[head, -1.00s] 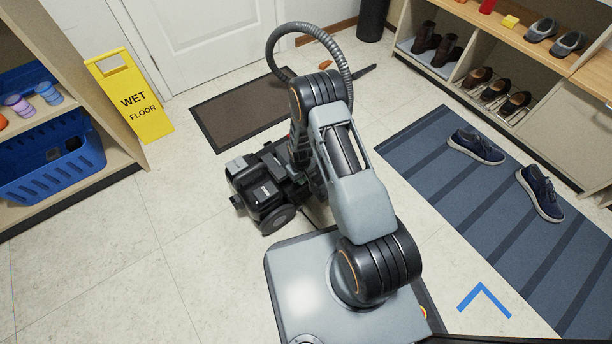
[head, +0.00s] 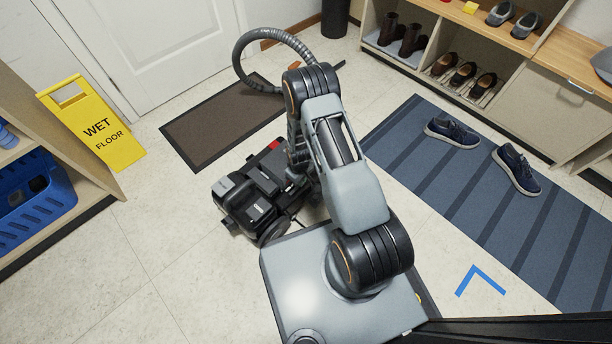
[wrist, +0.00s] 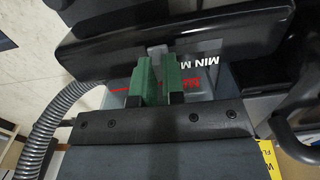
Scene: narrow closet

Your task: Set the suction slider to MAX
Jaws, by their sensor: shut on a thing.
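The black and grey vacuum (head: 255,208) stands on the floor left of my arm in the head view, with its hose curving up behind the arm. In the wrist view, my gripper (wrist: 159,72) has its green fingers closed around the small grey slider knob (wrist: 157,52). The knob sits by the edge of a black housing. The printed label (wrist: 197,63) beside it shows "MIN" and part of another word starting with M; red lettering lies partly behind the fingers. The slider's exact setting cannot be read. My gripper is hidden behind my arm in the head view.
A yellow wet-floor sign (head: 95,125) stands at the left by a shelf with a blue basket (head: 40,205). A brown mat (head: 222,125) lies before the door. Shoes (head: 515,168) rest on a striped blue rug (head: 470,200) at the right. Floor at lower left is clear.

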